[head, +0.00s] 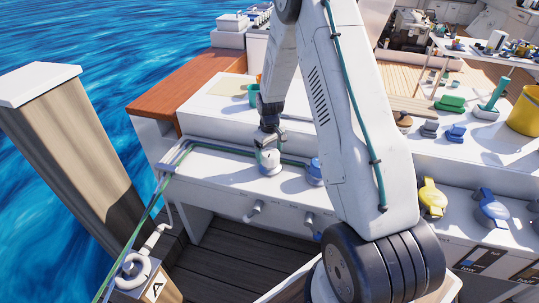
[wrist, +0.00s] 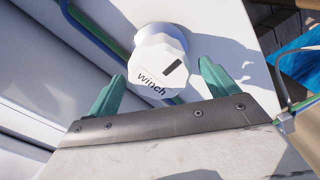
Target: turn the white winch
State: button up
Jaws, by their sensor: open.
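The white winch (wrist: 158,60) is a faceted white knob with a dark slot and the word "winch" on its face. In the head view it stands on the white ledge (head: 220,168), and its white body (head: 269,167) shows just below my gripper (head: 268,146). In the wrist view my gripper (wrist: 162,78) is open, with one green finger to the left of the knob and one to the right. Gaps show between the fingers and the knob, so I see no contact. The fingers are small and partly unclear in the head view.
A blue knob (head: 315,171) stands close right of the winch, partly behind my arm. A green hose (head: 185,148) runs along the ledge. Below are white knobs (head: 256,208) on the front panel. A wooden post (head: 75,150) stands at left; yellow (head: 431,196) and blue valves (head: 491,209) are at right.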

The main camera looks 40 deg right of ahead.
jog(key=shift+f, duration=0.9)
jog(key=c, duration=1)
jog(key=shift+m, duration=0.3)
jog(key=m, duration=0.3)
jog(key=shift+d+m, duration=0.1)
jog(key=shift+m, duration=2.1)
